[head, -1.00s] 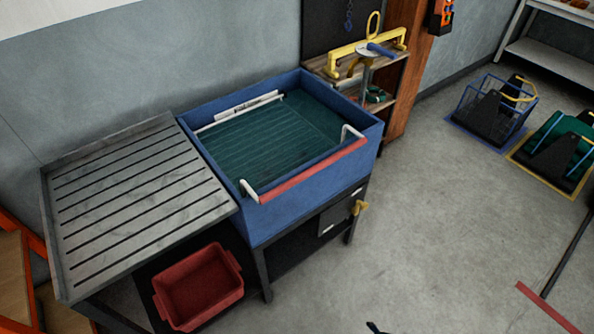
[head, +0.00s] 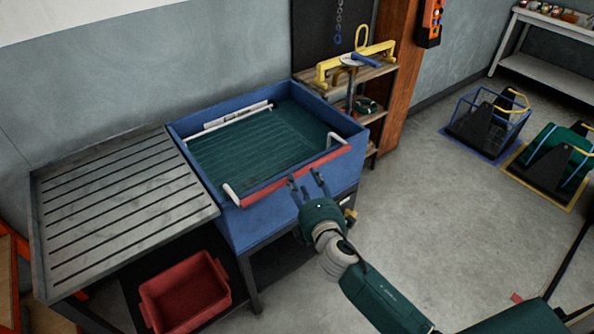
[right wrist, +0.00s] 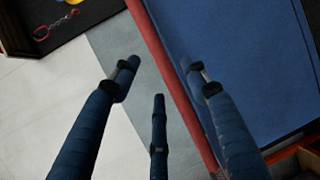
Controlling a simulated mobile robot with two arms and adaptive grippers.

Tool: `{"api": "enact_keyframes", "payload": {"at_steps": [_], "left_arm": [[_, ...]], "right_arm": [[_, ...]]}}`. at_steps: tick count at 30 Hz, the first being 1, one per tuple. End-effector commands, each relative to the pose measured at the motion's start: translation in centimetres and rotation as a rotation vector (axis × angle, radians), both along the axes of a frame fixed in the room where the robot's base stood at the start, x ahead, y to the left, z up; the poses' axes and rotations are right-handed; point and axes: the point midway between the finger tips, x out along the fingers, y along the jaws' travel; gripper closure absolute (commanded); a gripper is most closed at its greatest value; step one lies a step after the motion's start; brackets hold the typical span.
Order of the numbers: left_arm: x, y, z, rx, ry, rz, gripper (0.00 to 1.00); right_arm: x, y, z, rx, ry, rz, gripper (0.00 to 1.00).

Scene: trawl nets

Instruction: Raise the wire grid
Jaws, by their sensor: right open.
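The wire grid (head: 243,142) lies low in the blue tub (head: 215,220), seen as thin pale lines over dark green. White bent arms (head: 231,195) at its front hook over the tub's front rim and carry a red bar (head: 268,188). My right gripper (head: 305,179) is open and empty just in front of the bar, fingers pointing toward it. In the right wrist view the red bar (right wrist: 165,62) runs lengthwise between the spread fingers, beyond the tips; I cannot tell any contact. My left gripper is out of view.
A slatted grey drainboard (head: 120,205) adjoins the tub on the left, with a red bin (head: 185,293) below. A shelf stand with a yellow-handled device (head: 355,60) stands behind right. Wire baskets (head: 487,125) sit on the floor at right. Open floor lies between.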

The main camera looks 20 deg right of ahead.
Motion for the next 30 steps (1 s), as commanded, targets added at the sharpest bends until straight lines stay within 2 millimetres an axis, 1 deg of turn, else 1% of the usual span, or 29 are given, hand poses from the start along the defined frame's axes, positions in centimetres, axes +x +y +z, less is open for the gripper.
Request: {"api": "enact_keyframes", "payload": {"at_steps": [1,3,6,9,14,22,28,29,30], "left_arm": [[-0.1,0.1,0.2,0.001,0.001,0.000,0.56],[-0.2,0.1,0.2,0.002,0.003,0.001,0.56],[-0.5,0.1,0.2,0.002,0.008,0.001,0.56],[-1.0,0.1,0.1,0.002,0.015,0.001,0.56],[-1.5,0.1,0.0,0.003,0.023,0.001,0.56],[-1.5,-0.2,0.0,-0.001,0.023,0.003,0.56],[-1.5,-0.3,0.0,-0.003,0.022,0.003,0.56],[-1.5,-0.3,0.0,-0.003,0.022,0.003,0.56],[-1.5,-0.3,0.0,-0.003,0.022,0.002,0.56]], "right_arm": [[1.1,-0.1,0.0,0.000,-0.001,0.000,0.55],[2.4,-0.1,-0.4,0.001,0.000,-0.001,0.55],[3.9,-0.2,-0.7,0.001,0.000,0.000,0.55],[5.0,-0.3,-0.9,0.001,0.000,0.000,0.55],[5.8,-0.3,-1.1,0.002,0.001,0.001,0.55],[5.9,-0.3,-1.1,0.002,0.001,0.001,0.55],[5.8,-0.3,-1.1,0.002,0.001,0.001,0.94],[5.8,-0.3,-1.1,0.002,0.001,0.001,1.00],[5.8,-0.3,-1.1,0.003,0.001,0.000,1.00]]}}
